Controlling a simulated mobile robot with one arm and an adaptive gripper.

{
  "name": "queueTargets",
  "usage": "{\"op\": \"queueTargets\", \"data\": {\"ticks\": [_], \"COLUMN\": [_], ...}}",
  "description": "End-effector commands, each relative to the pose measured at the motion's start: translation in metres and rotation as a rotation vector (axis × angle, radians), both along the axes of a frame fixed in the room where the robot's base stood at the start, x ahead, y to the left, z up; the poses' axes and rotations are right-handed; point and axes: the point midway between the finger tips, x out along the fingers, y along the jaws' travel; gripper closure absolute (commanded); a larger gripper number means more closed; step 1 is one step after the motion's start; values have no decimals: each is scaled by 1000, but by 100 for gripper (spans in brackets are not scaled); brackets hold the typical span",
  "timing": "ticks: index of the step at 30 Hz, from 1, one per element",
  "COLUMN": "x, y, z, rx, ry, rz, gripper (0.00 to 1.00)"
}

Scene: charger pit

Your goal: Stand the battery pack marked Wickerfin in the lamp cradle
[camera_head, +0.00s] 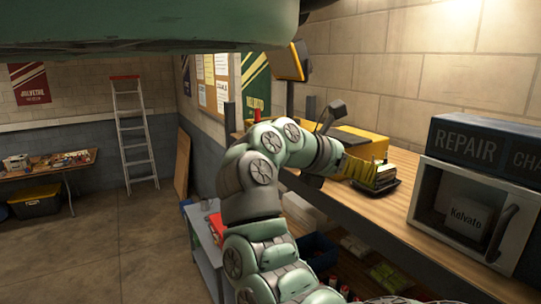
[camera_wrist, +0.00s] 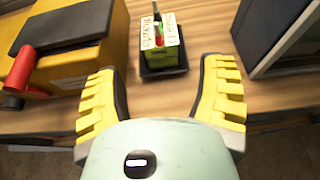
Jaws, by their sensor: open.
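A green battery pack (camera_wrist: 163,57) stands in a shallow black tray (camera_wrist: 164,73) on the wooden bench, ahead of my fingers in the wrist view. Pale labels face up on it; one seems to read Wickerfin, but the small sideways print is hard to make out. A red and green part shows between the labels. My gripper (camera_wrist: 162,75) is open and empty, its yellow fingers spread on either side of the near edge of the tray. In the head view my gripper (camera_head: 358,169) is beside the tray (camera_head: 378,187). I cannot identify the lamp cradle with certainty.
A yellow case (camera_wrist: 70,50) with a black top and red handle stands left of the tray. A yellow lamp-like head (camera_head: 291,62) rises behind my arm. A lower shelf holds small items.

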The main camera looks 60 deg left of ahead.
Motion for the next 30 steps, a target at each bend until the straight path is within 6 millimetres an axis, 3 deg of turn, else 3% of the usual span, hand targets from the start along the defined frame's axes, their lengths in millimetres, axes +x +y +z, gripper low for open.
{"op": "queueTargets", "data": {"ticks": [3,9,30], "x": [-21,-35,-35], "y": [3,4,3], "z": [11,14,13], "rx": [-2,-1,1], "ry": [2,2,2], "rz": [6,5,2], "gripper": [31,31,31]}}
